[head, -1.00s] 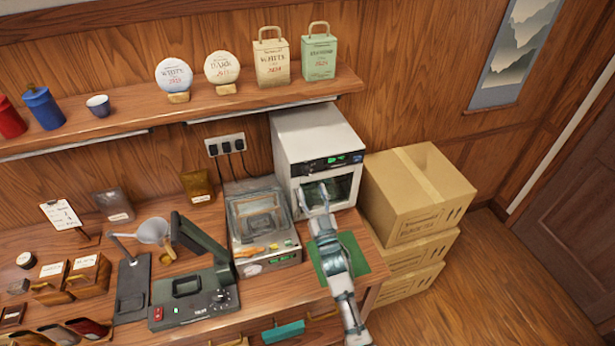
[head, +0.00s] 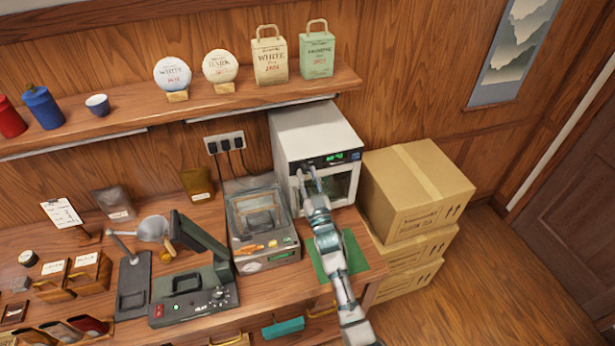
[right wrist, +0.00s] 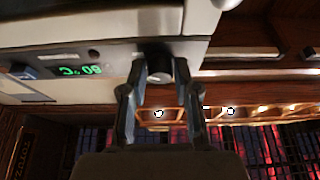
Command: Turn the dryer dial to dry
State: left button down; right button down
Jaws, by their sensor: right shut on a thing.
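The dryer (head: 312,128) is a white box on the right end of the counter, with a dark control strip, a lit green display (head: 336,157) and a windowed door. My right gripper (head: 308,170) is at the left part of the control strip. In the right wrist view the gripper (right wrist: 160,80) is shut on the dryer dial (right wrist: 160,68), a dark knob with a lighter face between its fingertips. The green display (right wrist: 82,71) appears upside down there. In the head view the fingers mostly hide the dial, and its setting cannot be read. My left gripper is out of view.
A glass-lidded machine (head: 262,225) stands left of the dryer. Cardboard boxes (head: 415,190) are stacked to its right. A green mat (head: 325,262) lies under my right arm. The shelf (head: 215,105) runs above, and a press-like device (head: 195,290) stands further left.

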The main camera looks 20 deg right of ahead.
jog(key=shift+d+n+y, duration=0.1)
jog(key=shift+n+y, duration=0.3)
jog(key=shift+n, duration=0.3)
jog(key=c, duration=0.8)
grip_release()
jog(key=shift+c, duration=0.2)
jog(key=shift+f, duration=0.1)
jog(key=v, duration=1.1)
jog(key=shift+s+f, duration=0.15)
jog(key=shift+s, duration=0.2)
